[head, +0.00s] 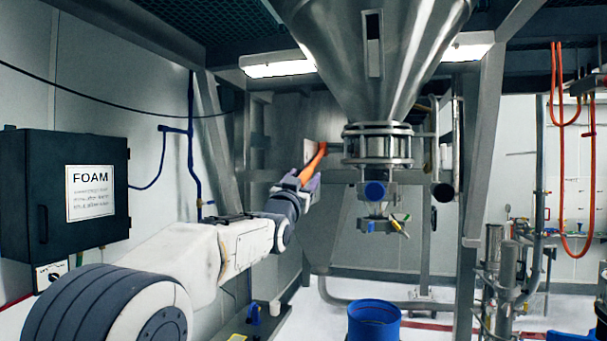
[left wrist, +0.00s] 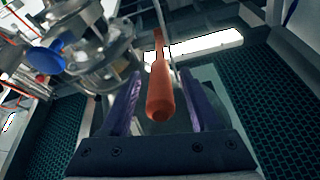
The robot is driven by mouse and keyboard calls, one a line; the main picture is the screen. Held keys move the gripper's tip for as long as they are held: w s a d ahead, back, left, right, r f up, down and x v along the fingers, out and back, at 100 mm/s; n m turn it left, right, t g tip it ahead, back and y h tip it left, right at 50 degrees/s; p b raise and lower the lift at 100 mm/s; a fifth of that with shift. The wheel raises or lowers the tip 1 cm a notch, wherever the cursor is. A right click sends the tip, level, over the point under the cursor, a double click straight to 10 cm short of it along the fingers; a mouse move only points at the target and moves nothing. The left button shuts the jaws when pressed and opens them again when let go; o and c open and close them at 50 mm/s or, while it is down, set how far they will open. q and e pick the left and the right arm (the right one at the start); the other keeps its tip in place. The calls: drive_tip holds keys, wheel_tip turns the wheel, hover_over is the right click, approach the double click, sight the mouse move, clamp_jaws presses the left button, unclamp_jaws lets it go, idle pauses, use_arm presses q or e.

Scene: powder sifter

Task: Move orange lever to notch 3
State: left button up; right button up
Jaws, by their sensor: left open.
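The orange lever (head: 314,162) stands tilted up and to the right, just left of the steel valve collar under the hopper. My left gripper (head: 308,182) is at the lever's lower end. In the left wrist view the orange lever (left wrist: 160,88) lies between the two purple fingers of my left gripper (left wrist: 163,105), with a gap on each side. The fingers are open and not closed on it. The notches cannot be made out. My right gripper is in neither view.
The steel hopper (head: 376,50) and its valve collar (head: 378,143) are right of the lever. A blue drum (head: 374,318) stands on the floor below. A dark FOAM box (head: 50,188) hangs at the left. A slanted steel post (head: 484,140) stands at the right.

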use_arm(q)
clamp_jaws()
drive_tip(key=shift+f, duration=0.1)
idle(1.3)
